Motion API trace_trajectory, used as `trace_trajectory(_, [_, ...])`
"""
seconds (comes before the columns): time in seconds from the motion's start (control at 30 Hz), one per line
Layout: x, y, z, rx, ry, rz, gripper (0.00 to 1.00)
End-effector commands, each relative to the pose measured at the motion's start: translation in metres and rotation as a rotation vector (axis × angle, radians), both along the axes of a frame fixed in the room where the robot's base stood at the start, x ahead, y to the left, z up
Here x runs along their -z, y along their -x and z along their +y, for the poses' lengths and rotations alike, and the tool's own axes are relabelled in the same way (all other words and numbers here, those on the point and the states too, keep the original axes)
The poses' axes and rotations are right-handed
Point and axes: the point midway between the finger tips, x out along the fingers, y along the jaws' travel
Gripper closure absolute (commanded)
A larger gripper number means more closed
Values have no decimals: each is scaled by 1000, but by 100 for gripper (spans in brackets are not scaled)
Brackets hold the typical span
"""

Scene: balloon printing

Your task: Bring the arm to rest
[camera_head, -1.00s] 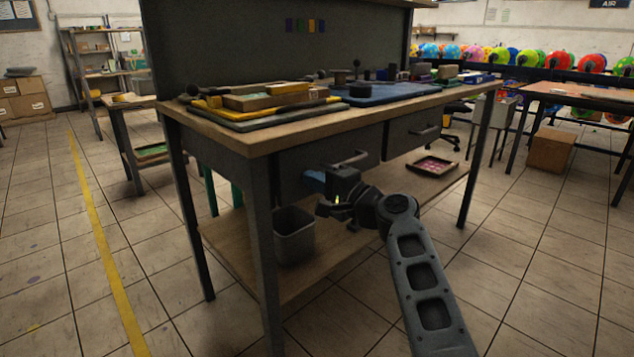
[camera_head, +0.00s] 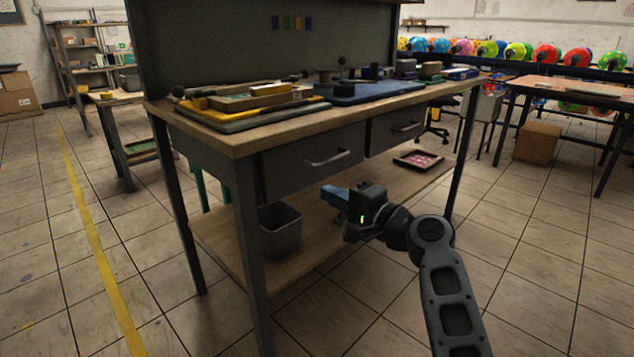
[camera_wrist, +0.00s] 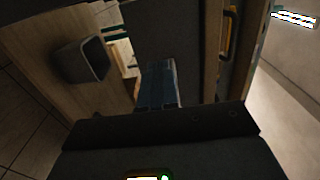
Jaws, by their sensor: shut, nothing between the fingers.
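My gripper (camera_head: 335,197) is in front of the workbench, below its left drawer and above the level of the lower shelf. Its blue fingers are shut with nothing between them. They also show close together in the wrist view (camera_wrist: 158,85). My dark arm reaches up to it from the bottom right of the head view. The gripper appears apart from the drawer handle (camera_head: 328,159) and from the bench.
The workbench (camera_head: 245,140) carries trays and tools. A grey bin (camera_head: 281,229) stands on its lower shelf (camera_head: 300,250), with a pink-filled tray (camera_head: 418,160) at the right. A cardboard box (camera_head: 537,143) stands on the floor. Open tiled floor lies right of the arm.

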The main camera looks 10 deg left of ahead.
Motion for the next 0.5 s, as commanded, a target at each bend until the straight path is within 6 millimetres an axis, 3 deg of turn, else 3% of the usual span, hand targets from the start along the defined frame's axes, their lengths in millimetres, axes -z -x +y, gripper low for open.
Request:
trace_trajectory(0.3, [5, 20, -28, 7, 7, 2, 100])
trace_trajectory(0.37, [16, 24, -34, 23, 22, 4, 100])
trace_trajectory(0.5, [66, 47, -59, 102, 106, 5, 100])
